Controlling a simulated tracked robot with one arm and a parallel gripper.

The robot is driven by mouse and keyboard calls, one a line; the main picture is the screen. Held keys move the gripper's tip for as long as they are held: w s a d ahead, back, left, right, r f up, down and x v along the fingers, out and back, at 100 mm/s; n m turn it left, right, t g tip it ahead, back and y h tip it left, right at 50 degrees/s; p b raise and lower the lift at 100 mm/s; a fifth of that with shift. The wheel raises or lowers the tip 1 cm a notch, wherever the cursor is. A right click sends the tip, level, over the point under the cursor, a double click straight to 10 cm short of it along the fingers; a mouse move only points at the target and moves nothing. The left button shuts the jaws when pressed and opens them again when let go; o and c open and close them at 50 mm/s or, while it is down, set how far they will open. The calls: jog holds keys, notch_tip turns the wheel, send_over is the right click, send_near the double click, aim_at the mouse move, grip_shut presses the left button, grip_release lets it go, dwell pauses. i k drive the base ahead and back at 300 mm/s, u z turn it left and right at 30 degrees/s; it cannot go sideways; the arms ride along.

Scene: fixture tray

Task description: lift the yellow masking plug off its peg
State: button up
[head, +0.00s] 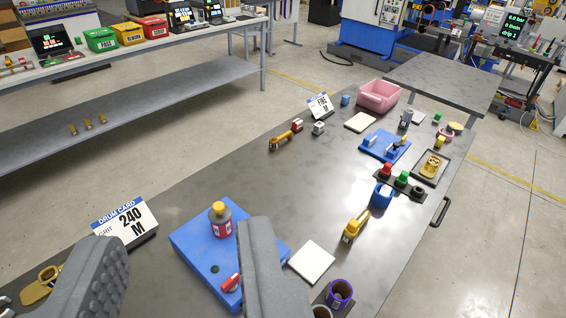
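My gripper (184,272) is open, its two grey fingers wide apart at the bottom of the view, with nothing seen between the tips but table and part of a blue block. No yellow plug on a peg can be made out for certain. A black strip (394,187) at the right carries a red plug (386,169), a green plug (403,177) and a dark grey piece (418,191). A small yellow piece (441,141) lies beyond it, too small to identify. My gripper is well short of these, at the near left.
A blue block (195,245) with a yellow-topped bottle (220,222) and red-handled part stands near my right finger, which hides some of it.

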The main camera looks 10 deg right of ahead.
aim_at(352, 229)
jog(key=u, duration=1.7)
jog(key=k, duration=1.05)
jog(key=z, duration=1.25)
jog(key=i, duration=1.05)
